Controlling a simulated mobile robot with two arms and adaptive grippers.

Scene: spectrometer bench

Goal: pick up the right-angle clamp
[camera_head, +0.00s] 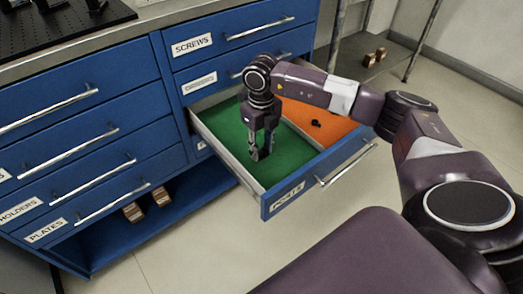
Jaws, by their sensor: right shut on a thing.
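My right gripper (261,152) points down into the open drawer, over its green-floored compartment. It is shut on a small dark thing, which I take to be the right-angle clamp. The fingers hide most of it, so its shape and whether it still touches the drawer floor cannot be told. My left gripper is not in view.
The open drawer (292,198) has a green and an orange compartment. A small black part (316,123) lies on the orange floor. Blue cabinets (88,110) with closed drawers stand to the left. A metal shelf (365,66) with small blocks stands behind.

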